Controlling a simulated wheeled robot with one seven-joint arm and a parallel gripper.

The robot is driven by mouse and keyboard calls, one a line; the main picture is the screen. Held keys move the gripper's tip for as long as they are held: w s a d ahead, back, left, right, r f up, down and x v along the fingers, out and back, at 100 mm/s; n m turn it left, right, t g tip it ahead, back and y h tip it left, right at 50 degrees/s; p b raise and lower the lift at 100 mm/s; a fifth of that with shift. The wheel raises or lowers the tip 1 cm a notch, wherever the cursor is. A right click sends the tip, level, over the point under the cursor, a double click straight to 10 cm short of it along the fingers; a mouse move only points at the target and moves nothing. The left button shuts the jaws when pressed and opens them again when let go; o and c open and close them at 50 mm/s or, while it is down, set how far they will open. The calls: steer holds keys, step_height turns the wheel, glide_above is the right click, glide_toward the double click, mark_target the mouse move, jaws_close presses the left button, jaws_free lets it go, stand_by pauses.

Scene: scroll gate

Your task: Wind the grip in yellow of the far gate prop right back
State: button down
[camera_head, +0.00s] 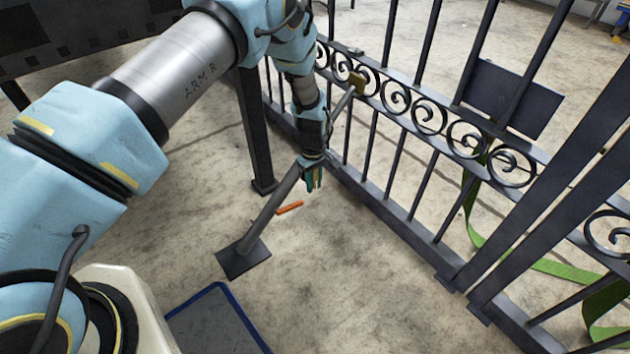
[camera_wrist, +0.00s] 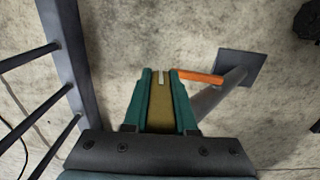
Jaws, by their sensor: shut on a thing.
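The far gate prop is a grey slanted tube (camera_head: 263,222) running from a flat foot plate (camera_head: 243,258) on the floor up toward the gate. My gripper (camera_head: 313,180) points down beside the tube. In the wrist view its two green fingers (camera_wrist: 161,88) are shut on a mustard-yellow piece, the yellow grip (camera_wrist: 160,110), which fills the gap between them. In the head view the fingers mostly hide the grip. An orange bar (camera_head: 290,207) sticks out beside the tube, below my fingertips. It also shows in the wrist view (camera_wrist: 198,77), just right of the fingers and apart from them.
The dark iron gate (camera_head: 405,205) with scrollwork stands right of my gripper. A dark post (camera_head: 256,140) stands to its left. A green strap (camera_head: 560,270) lies by the gate. A blue-edged dark mat (camera_head: 215,320) is at the bottom. The concrete floor between is clear.

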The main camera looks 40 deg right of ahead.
steer(key=shift+a+y, duration=0.1)
steer(key=shift+y, duration=0.4)
steer(key=shift+w, duration=0.1)
steer(key=c, duration=0.7)
jaws_free()
steer(key=r, duration=0.3)
steer(key=r+p, duration=0.1)
steer(key=r, duration=0.3)
steer(key=r+p, duration=0.1)
steer(key=r, duration=0.2)
steer(key=shift+d+r, duration=0.35)
steer(key=shift+d, duration=0.05)
